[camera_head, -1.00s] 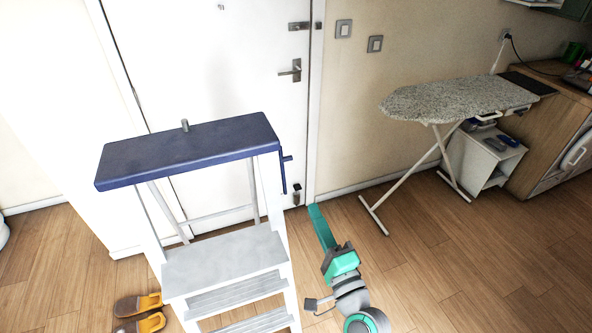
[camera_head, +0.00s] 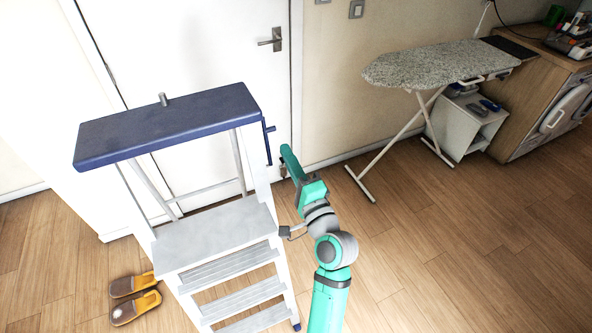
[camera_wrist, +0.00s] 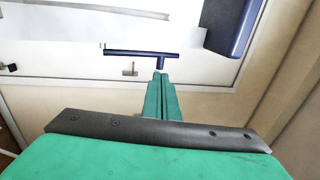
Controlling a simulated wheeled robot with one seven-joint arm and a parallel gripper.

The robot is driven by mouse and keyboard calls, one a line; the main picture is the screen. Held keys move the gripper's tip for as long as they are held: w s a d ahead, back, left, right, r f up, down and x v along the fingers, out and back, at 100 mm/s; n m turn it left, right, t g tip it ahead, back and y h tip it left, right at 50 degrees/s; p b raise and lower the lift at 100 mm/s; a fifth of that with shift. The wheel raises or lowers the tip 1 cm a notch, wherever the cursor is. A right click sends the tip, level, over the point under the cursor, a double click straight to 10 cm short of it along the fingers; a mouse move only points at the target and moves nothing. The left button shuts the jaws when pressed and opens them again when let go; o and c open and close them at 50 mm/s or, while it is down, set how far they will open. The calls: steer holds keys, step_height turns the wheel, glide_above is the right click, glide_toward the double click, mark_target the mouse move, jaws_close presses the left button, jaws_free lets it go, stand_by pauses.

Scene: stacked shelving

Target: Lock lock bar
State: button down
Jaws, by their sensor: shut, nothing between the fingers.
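The lock bar (camera_head: 267,145) is a dark blue rod hanging roughly upright at the right side of the step ladder, just below its blue top (camera_head: 170,125). In the wrist view the lock bar (camera_wrist: 138,53) lies across the picture, with a short stub above the fingertips. My gripper (camera_head: 287,150) is right of the bar, fingers pointing up and slightly left. In the wrist view my gripper (camera_wrist: 160,76) has its green fingers together and empty. The tips appear very close to the bar's stub; I cannot tell whether they touch.
The ladder's grey steps (camera_head: 215,238) stand left of my arm. A white door (camera_head: 200,50) is behind it. An ironing board (camera_head: 440,65) stands at the right. Slippers (camera_head: 135,298) lie at the lower left. The wooden floor right of my arm is clear.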

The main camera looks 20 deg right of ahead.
mark_target(275, 130)
steer(key=shift+w+a+r, duration=0.1)
steer(key=shift+w+r, duration=0.1)
steer(key=shift+w, duration=0.7)
steer(key=shift+w+d+r, duration=0.1)
steer(key=shift+w+r, duration=0.05)
steer(key=shift+w, duration=0.7)
steer(key=shift+w+a+r, duration=0.1)
steer(key=shift+w+r, duration=0.1)
steer(key=shift+w, duration=0.7)
